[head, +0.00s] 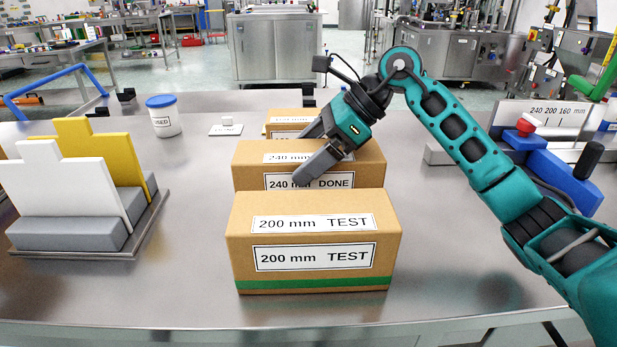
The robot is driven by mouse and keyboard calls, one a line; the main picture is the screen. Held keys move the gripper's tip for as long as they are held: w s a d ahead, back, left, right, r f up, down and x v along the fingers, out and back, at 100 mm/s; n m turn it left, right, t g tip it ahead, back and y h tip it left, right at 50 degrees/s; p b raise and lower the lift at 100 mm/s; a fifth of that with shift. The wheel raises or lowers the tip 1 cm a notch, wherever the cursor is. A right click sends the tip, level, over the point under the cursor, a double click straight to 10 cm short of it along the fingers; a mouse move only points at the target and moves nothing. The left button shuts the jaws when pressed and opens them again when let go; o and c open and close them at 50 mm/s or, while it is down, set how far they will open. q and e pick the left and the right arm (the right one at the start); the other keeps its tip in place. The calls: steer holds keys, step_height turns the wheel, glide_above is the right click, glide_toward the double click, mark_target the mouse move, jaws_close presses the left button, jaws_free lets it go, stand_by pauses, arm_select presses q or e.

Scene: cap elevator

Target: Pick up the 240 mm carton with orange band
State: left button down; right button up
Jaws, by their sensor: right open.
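The 240 mm carton (360,160) is brown and labelled "240 mm DONE" on its front and "240 mm" on top. It stands in the middle of the table, behind a brown carton (315,235) labelled "200 mm TEST" with a green band. The front carton hides the lower front of the 240 mm carton, so no orange band shows. My right gripper (308,152) is open, tilted down to the left over the 240 mm carton, and covers part of both its labels. I cannot tell whether its fingers touch the carton. My left gripper is not in view.
A third carton (283,117) stands behind the 240 mm carton. A grey holder with white and yellow panels (62,200) is at left. A white tub with a blue lid (162,118) stands behind it. A blue device with a red knob (560,178) is at right.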

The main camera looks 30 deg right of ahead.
steer(key=shift+c, duration=0.5)
steer(key=c, duration=1.2)
steer(key=shift+r, duration=0.15)
steer(key=shift+c, duration=0.4)
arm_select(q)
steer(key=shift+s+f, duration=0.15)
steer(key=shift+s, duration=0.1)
arm_select(e)
steer(key=shift+r, duration=0.1)
